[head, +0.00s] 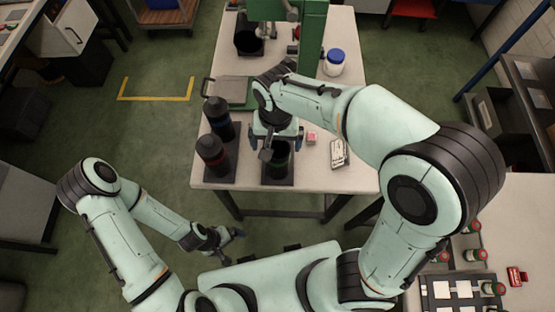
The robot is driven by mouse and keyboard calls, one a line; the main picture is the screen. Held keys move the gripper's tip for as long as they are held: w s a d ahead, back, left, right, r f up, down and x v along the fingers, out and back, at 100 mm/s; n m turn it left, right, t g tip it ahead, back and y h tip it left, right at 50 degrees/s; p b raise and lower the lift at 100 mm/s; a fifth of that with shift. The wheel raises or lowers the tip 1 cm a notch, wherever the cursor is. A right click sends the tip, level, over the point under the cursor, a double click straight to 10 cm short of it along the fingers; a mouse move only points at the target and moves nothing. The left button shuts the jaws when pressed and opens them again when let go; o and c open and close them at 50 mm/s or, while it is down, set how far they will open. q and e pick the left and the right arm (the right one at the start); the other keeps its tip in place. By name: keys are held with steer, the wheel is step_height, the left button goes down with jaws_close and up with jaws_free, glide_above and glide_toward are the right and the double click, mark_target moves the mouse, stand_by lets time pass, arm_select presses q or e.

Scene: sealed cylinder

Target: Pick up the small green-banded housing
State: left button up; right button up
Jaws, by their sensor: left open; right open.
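The small green-banded housing (277,170) is a dark cylinder on a dark base plate near the front of the white table, in the middle of the head view. My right gripper (277,143) is open above it, at its back edge in the picture, and partly hides it. I cannot tell whether the fingers touch it. My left gripper (232,247) is open and empty, low in front of the table and away from the housing.
Two taller dark housings, one blue-banded (218,117) and one red-banded (212,151), stand left of it. A small pink-red block (311,138) and a white card-like item (339,153) lie to the right. A green press column (311,40) stands behind, near a blue-lidded white jar (334,62).

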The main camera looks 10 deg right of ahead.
mark_target(278, 152)
steer(key=f, duration=0.5)
steer(key=f+b, duration=0.1)
steer(key=f, duration=0.1)
steer(key=shift+w+d+f, duration=0.15)
steer(key=shift+d, duration=0.1)
arm_select(q)
steer(key=shift+s+f, duration=0.6)
steer(key=shift+f, duration=0.3)
arm_select(e)
steer(key=shift+w, duration=0.1)
jaws_close()
